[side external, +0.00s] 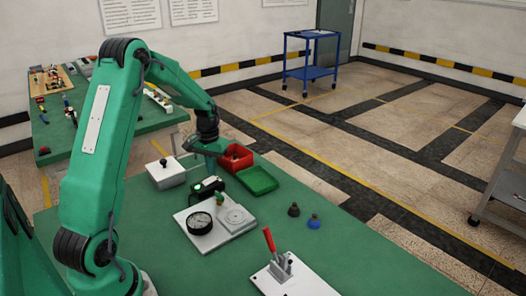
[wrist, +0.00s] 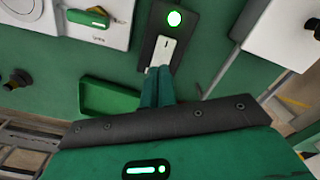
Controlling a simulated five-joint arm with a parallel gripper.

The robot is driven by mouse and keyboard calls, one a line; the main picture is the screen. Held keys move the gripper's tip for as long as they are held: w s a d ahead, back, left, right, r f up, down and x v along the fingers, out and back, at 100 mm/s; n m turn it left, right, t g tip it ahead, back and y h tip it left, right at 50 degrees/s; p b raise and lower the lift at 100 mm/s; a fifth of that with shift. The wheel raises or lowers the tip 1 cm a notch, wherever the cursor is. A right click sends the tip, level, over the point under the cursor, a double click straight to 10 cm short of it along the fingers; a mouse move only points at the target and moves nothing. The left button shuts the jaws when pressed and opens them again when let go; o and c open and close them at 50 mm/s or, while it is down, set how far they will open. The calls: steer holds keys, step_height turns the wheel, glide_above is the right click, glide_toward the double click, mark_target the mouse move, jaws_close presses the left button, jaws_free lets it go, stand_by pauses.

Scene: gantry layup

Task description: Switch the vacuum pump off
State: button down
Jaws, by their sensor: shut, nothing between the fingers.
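The pump switch is a black box (wrist: 166,37) with a lit round green lamp (wrist: 174,19) and a white rocker (wrist: 162,52), near the top middle of the wrist view. The black box also shows in the side view (side external: 206,189), lying on the green table with its green light on. My gripper (wrist: 159,70) is shut and empty. Its fingertips are at the rocker's near end, on the side away from the lamp, and overlap it in the picture. I cannot tell whether they touch it. In the side view my fingertips are hard to make out.
A green tray (side external: 258,180) and a red bin (side external: 236,158) stand close by. A white box with a black knob (side external: 166,173) is on the other side. A dial gauge (side external: 199,223) on a white plate and a red lever (side external: 270,241) are nearer the camera.

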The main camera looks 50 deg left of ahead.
mark_target(213, 178)
steer(key=shift+f, duration=0.9)
stand_by(0.8)
steer(key=shift+r, duration=3.5)
steer(key=shift+r, duration=0.1)
steer(key=s+d+r+m+t, duration=0.1)
steer(key=s+d+r, duration=0.2)
steer(key=d+r, duration=0.35)
steer(key=s+d+r+m+t, duration=0.2)
steer(key=d+r, duration=0.3)
steer(key=d, duration=0.3)
steer(key=s+d+r+m+t, duration=0.2)
steer(key=s+d+m, duration=0.1)
steer(key=s+d, duration=0.8)
steer(key=shift+s+t, duration=0.3)
steer(key=shift+s, duration=0.35)
steer(key=shift+r, duration=0.1)
